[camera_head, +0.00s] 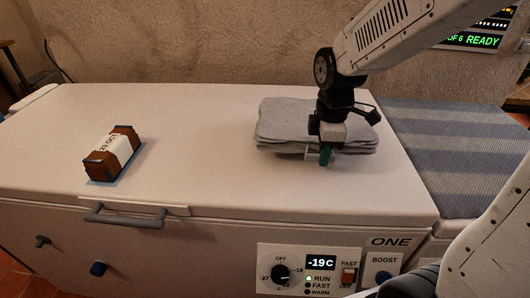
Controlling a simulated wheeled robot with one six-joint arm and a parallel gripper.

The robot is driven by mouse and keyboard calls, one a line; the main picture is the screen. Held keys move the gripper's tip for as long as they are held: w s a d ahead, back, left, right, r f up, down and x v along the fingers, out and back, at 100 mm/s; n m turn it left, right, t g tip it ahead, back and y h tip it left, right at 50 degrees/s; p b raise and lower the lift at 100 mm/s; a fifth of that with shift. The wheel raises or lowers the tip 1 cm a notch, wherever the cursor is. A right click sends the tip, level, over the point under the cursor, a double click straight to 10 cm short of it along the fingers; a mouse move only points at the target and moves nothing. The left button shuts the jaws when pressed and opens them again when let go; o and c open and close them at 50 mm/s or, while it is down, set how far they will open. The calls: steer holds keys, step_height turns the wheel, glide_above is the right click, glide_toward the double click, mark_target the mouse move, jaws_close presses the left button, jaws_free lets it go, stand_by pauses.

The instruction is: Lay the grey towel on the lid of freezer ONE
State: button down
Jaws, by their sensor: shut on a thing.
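The folded grey towel (285,122) is at the right part of the lid of freezer ONE (205,165), in the head view. My gripper (322,155) is over the towel's right half and shut on its near edge. The gripper and wrist hide part of the towel. The towel looks level and close to the lid; I cannot tell whether it touches it. The word ONE (391,241) is on the freezer's front right.
A brown block with a "29 OCT" label (113,152) lies on a blue outline at the lid's left. A blue-grey striped cloth (455,150) covers the neighbouring surface at right. A handle (125,217) and control panel (310,270) are on the front. The lid's middle is clear.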

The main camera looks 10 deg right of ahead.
glide_above(275, 171)
steer(key=shift+f, duration=2.3)
steer(key=shift+f, duration=0.15)
steer(key=c, duration=1.5)
jaws_free()
